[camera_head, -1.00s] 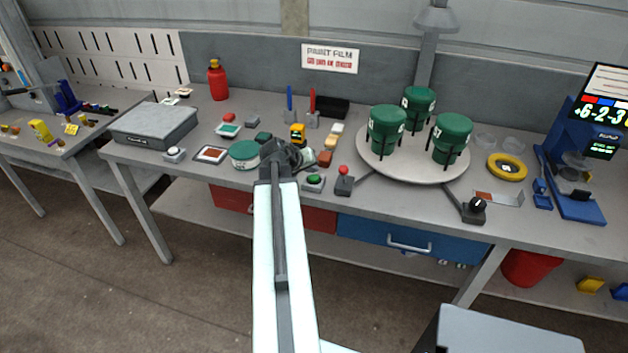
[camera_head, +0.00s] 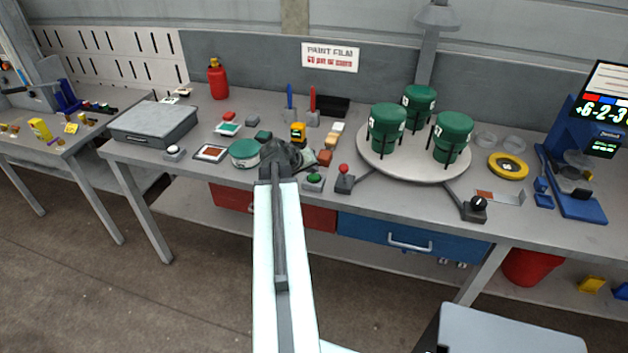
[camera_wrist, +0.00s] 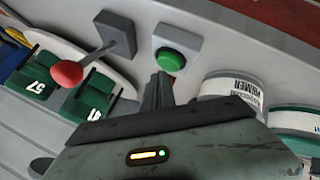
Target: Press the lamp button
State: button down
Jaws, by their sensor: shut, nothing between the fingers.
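A green push button (camera_head: 314,178) on a small grey box stands near the front edge of the bench. It also shows in the wrist view (camera_wrist: 170,60), just above my fingertips in the picture. My gripper (camera_head: 306,158) is shut and empty, up and left of the green button. In the wrist view the closed fingers (camera_wrist: 158,88) point toward the green button; contact does not show.
A red-knobbed lever (camera_head: 344,178) stands right of the green button. A round turntable (camera_head: 400,168) carries green tanks behind it. A white and green tin (camera_head: 244,154) stands close left of my gripper. Small blocks (camera_head: 325,157) lie behind it.

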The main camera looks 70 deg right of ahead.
aim_at(312, 178)
jog(key=shift+f+b, duration=0.45)
jog(key=shift+f, duration=0.15)
dwell(0.6)
jog(key=shift+r, duration=0.1)
jog(key=shift+r+p, duration=0.9)
jog(key=shift+p, duration=0.1)
notch_tip(312, 178, up, 6)
jog(key=p, duration=0.6)
jog(key=shift+w, duration=0.1)
